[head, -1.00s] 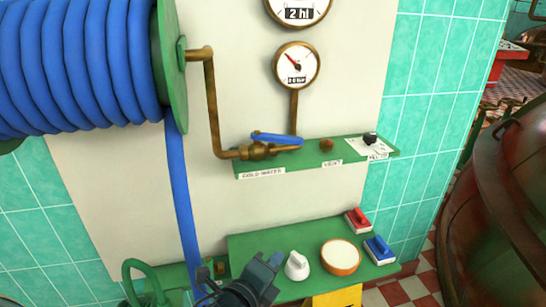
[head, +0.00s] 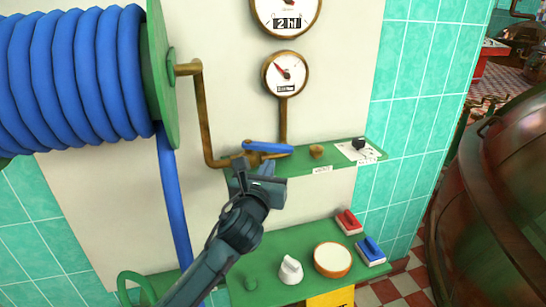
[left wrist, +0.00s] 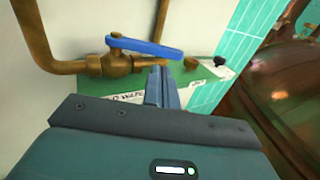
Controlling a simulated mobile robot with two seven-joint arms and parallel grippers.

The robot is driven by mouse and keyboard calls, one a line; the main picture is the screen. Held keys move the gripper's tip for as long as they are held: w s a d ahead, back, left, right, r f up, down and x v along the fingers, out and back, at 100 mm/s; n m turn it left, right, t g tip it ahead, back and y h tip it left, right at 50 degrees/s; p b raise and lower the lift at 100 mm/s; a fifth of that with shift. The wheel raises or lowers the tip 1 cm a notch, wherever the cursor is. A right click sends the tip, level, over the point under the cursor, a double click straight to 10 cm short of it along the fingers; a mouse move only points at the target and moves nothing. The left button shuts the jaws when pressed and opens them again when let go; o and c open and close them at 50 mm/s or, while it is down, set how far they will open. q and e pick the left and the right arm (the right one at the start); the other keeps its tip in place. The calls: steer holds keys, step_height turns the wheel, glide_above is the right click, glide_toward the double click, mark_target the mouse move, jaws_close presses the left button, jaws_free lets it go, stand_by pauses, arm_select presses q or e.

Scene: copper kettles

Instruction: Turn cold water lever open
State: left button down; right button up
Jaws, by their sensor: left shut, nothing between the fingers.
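The cold water lever (head: 268,148) is a blue handle on a brass valve in the pipe above the upper green shelf. It lies nearly level, along the pipe, and points right. In the left wrist view the blue lever (left wrist: 146,46) crosses above the brass valve (left wrist: 113,64). My left gripper (head: 267,170) is shut and empty, just below and in front of the lever. In the left wrist view its fingers (left wrist: 162,88) are together, with their tips close under the lever's right part. I cannot tell whether they touch it. My right gripper is not in view.
The green shelf (head: 337,172) also carries a brown knob (head: 317,152) and a black knob (head: 358,144). A blue hose reel (head: 80,80) is at the left, a copper kettle (head: 500,200) at the right.

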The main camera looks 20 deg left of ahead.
mark_target(281, 151)
arm_select(q)
steer(key=w, duration=0.5)
steer(key=shift+w+a, duration=0.2)
steer(key=shift+w, duration=0.15)
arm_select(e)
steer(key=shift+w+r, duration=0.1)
arm_select(q)
steer(key=shift+w+d+n+y+b, duration=0.3)
steer(key=shift+w+n+y+b, duration=0.15)
steer(key=shift+n+y, duration=0.35)
steer(key=n+y, duration=0.1)
steer(key=w+g+y+b, duration=0.1)
steer(key=y, duration=0.1)
steer(key=shift+w+d+n, duration=0.2)
steer(key=shift+w+n, duration=0.05)
steer(key=shift+n, duration=0.15)
steer(key=shift+w+n+g+y, duration=0.5)
steer(key=shift+n+y, duration=0.1)
steer(key=shift+y, duration=0.4)
steer(key=shift+w+r+p, duration=0.1)
steer(key=shift+w+p, duration=0.25)
steer(key=shift+w, duration=0.1)
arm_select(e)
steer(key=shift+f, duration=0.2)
arm_select(q)
steer(key=shift+w, duration=0.15)
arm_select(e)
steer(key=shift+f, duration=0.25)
arm_select(q)
steer(key=shift+a, duration=0.1)
